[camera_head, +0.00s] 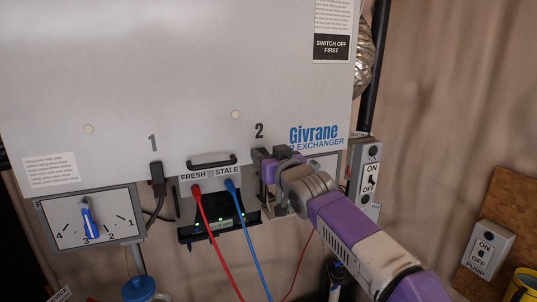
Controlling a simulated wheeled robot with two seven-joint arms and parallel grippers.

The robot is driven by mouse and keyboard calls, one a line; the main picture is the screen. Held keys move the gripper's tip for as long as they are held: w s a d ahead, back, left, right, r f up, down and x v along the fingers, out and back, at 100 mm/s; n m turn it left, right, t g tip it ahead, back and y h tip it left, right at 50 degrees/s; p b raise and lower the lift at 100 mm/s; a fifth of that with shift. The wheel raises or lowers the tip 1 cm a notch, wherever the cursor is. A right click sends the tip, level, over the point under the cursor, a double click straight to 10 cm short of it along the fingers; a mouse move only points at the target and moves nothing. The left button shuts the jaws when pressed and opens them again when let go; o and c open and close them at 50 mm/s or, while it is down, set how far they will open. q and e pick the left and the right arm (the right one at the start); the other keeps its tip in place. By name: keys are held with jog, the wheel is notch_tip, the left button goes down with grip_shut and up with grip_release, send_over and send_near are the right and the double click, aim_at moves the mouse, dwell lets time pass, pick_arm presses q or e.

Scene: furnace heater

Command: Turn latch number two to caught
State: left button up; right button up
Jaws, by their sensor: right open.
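Latch number two sits under the printed "2" on the lower edge of the grey heater panel (200,60). It is mostly hidden behind my right gripper (268,163), so its position cannot be read. My right gripper is open at that latch, its arm coming in from the lower right. Whether the fingers touch the latch cannot be told. Latch number one (156,180) is a dark piece under the printed "1", hanging at the panel's lower edge. My left gripper is not in view.
A dark handle (212,161) sits between the latches. Red (216,240) and blue (248,238) leads hang below it. A dial with a blue knob (86,218) is at left. An on/off switch (371,181) is close right of my gripper; a pump switch (484,250) is farther right.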

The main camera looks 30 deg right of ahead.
grip_shut()
dwell(0.4)
